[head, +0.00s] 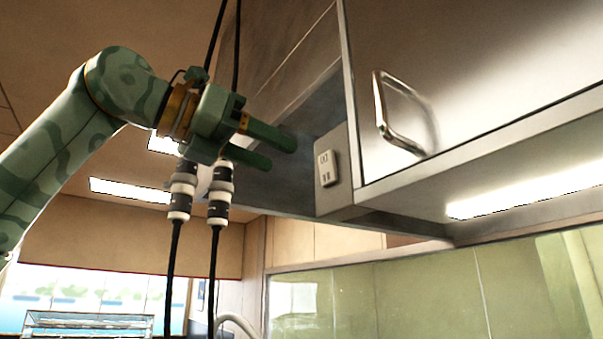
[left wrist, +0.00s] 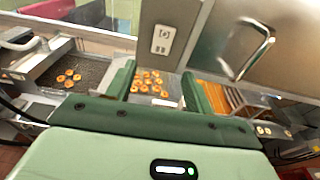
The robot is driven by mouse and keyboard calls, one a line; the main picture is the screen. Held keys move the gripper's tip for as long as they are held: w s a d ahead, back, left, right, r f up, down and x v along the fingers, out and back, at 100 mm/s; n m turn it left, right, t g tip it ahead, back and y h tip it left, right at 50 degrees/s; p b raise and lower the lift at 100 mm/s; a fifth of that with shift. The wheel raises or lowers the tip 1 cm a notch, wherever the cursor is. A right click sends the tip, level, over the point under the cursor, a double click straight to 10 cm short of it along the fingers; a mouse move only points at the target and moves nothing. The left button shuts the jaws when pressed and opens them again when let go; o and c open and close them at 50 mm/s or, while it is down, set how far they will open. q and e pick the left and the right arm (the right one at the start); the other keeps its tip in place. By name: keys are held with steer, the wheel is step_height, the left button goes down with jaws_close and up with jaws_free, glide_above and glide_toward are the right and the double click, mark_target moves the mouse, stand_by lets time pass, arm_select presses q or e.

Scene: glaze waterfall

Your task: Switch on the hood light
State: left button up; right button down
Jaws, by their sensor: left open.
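A pale switch plate (head: 326,168) with small marks on it is fixed to a grey box on the end of the metal hood (head: 270,190). It also shows in the left wrist view (left wrist: 163,40), beyond the fingers and close to the middle line. My left gripper (head: 281,153) is green, open and empty, to the left of the plate in the head view. Its two fingers point toward the plate and appear apart from it. They also show in the left wrist view (left wrist: 158,76). My right gripper is in neither view.
A steel door with a handle (head: 405,115) is right of the plate. A bright strip (head: 525,190) shows under the overhang; I cannot tell whether it is a lamp or a reflection. Black cables hang near the gripper. Ring-shaped pastries (left wrist: 150,82) lie below.

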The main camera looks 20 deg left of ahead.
arm_select(q)
steer(key=v, duration=0.8)
steer(key=shift+a, duration=0.1)
